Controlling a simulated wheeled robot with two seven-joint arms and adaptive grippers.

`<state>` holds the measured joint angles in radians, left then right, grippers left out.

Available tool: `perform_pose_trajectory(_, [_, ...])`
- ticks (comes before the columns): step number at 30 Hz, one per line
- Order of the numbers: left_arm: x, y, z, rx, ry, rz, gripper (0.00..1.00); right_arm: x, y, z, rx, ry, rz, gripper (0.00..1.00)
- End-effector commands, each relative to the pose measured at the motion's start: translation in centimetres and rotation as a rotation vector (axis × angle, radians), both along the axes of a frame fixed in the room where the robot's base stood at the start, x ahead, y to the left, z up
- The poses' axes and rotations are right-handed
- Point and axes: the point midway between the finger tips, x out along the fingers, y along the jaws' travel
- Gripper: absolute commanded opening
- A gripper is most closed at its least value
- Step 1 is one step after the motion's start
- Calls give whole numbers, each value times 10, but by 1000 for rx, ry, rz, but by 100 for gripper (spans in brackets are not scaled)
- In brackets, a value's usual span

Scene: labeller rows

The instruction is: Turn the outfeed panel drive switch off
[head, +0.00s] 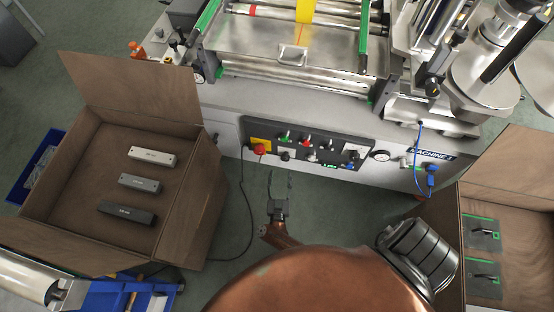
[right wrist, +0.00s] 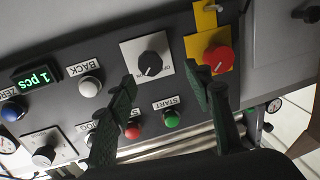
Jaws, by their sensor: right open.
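The outfeed panel (head: 318,147) is a dark strip on the machine's front. In the right wrist view, a black rotary switch (right wrist: 150,64) on a white plate sits beside a red button (right wrist: 217,58) on a yellow plate. A second rotary knob (right wrist: 43,155) sits on another white plate at lower left. No legible label shows which is the drive switch. My right gripper (head: 279,176) is open and empty in front of the panel; in the right wrist view its fingers (right wrist: 161,76) are spread below the black switch, apparently not touching it. My left gripper is not in view.
Nearby controls include a green START button (right wrist: 172,119), a red button (right wrist: 133,130), a white BACK button (right wrist: 90,87) and a display (right wrist: 37,75) reading "1 pcs". An open carton (head: 62,205) stands left; another box (head: 510,185) stands right. A black cable (head: 247,215) hangs below the panel.

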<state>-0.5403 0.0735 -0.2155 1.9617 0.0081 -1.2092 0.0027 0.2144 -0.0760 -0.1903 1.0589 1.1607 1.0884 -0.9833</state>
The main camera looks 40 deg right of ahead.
Motion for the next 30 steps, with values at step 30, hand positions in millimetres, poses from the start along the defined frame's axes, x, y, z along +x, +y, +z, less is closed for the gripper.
perform_pose_trajectory(30, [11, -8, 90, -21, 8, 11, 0, 53, -64, 1, 9, -14, -162, 47])
